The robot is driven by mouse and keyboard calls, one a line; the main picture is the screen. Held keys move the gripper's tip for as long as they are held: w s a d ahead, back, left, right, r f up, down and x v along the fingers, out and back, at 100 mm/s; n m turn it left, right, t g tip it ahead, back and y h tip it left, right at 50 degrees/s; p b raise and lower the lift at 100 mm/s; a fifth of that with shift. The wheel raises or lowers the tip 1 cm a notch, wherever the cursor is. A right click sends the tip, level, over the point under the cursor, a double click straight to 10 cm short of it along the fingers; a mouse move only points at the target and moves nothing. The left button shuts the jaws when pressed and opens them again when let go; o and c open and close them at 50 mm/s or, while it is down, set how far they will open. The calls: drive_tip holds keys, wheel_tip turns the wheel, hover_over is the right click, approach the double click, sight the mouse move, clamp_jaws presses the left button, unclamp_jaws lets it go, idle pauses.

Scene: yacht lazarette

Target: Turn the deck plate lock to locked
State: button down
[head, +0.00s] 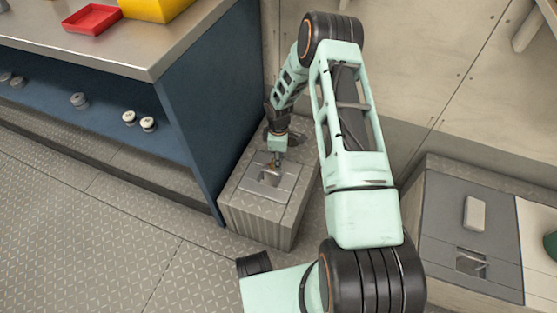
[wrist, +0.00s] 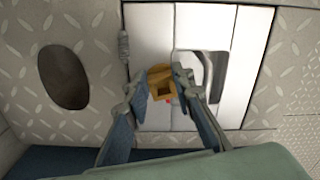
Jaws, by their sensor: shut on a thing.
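The deck plate (head: 286,183) is a pale metal panel set in the top of a low tread-patterned box. In the wrist view the plate (wrist: 150,28) has a recessed pull handle (wrist: 209,75) right of the lock. The lock is a small brass piece (wrist: 160,71) with a dark square opening, on the plate beside the handle. A small red mark shows just below it. My gripper (head: 274,162) reaches down over the plate. In the wrist view its two fingers (wrist: 161,86) are shut on the brass lock, one on each side. The lock's exact turn angle is hard to tell.
A dark blue bench (head: 180,125) with a steel top stands close left of the box, bearing a red tray (head: 92,19) and a yellow bin (head: 155,8). A round dark hole (wrist: 63,77) shows left of the plate. Another box (head: 450,235) stands at right. Open floor lies front left.

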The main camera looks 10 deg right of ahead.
drive_tip(key=shift+s+m, duration=0.1)
drive_tip(key=shift+m, duration=1.5)
drive_tip(key=c, duration=1.7)
unclamp_jaws()
drive_tip(key=shift+o, duration=0.2)
